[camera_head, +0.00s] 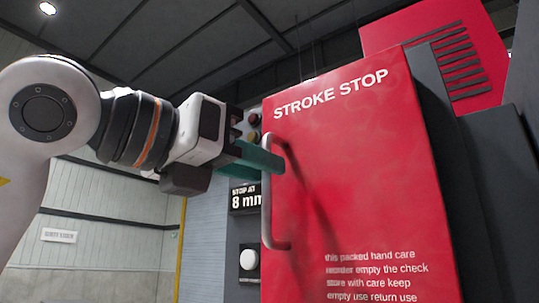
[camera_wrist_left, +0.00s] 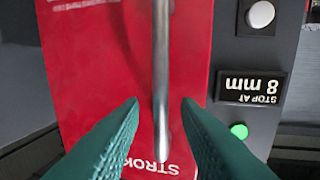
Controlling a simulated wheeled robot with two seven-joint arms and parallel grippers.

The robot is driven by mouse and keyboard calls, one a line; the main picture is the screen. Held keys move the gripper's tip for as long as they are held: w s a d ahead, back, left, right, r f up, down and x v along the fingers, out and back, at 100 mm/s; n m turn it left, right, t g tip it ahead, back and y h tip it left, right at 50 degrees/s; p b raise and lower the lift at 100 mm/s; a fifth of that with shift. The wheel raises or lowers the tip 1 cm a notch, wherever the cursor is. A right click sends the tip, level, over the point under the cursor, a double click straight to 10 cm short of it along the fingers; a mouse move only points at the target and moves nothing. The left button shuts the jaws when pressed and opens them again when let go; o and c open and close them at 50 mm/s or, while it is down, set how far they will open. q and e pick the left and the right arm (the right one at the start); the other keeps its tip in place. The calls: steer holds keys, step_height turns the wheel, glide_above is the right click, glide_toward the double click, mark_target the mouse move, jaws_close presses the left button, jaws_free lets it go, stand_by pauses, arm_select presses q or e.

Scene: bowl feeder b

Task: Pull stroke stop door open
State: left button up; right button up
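The red stroke stop door (camera_head: 345,185), lettered STROKE STOP, fills the middle of the head view; it also shows upside down in the left wrist view (camera_wrist_left: 100,85). I cannot tell whether it is fully closed. Its upright grey bar handle (camera_head: 267,205) runs along the door's left edge. In the left wrist view the handle (camera_wrist_left: 161,60) runs down between my teal fingers. My left gripper (camera_head: 270,160) is at the upper part of the handle. Its fingers (camera_wrist_left: 160,104) are apart, one on each side of the bar, with visible gaps. My right gripper is not in view.
Left of the door is a grey panel with a black STOP AT 8 mm sign (camera_head: 245,198), a white round knob (camera_head: 248,259) and small buttons (camera_head: 253,119). A red vented housing (camera_head: 470,60) stands behind at the upper right. The space left of the panel looks free.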

arm_select(q)
steer(key=shift+x, duration=1.2)
jaws_close()
